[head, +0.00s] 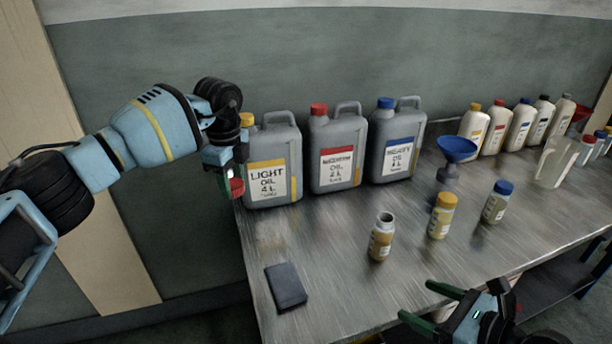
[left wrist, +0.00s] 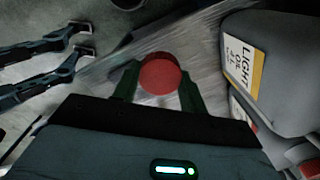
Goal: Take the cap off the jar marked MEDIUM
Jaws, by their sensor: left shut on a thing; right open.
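A small jar (head: 381,238) stands upright and uncapped on the table, its mouth open and its label too small to read. My left gripper (head: 236,184) is shut on a red cap and holds it up at the table's left end, beside the LIGHT OIL canister (head: 272,165). In the left wrist view the round red cap (left wrist: 160,75) sits between the green fingers. My right gripper (head: 416,299) is open and empty at the table's front edge, below the jars.
A yellow-capped jar (head: 440,217) and a blue-capped jar (head: 497,203) stand right of the open jar. Red-capped (head: 338,150) and blue-capped (head: 396,143) canisters, a blue funnel (head: 456,150), bottles and a clear jug (head: 556,162) stand behind. A dark pad (head: 286,287) lies front left.

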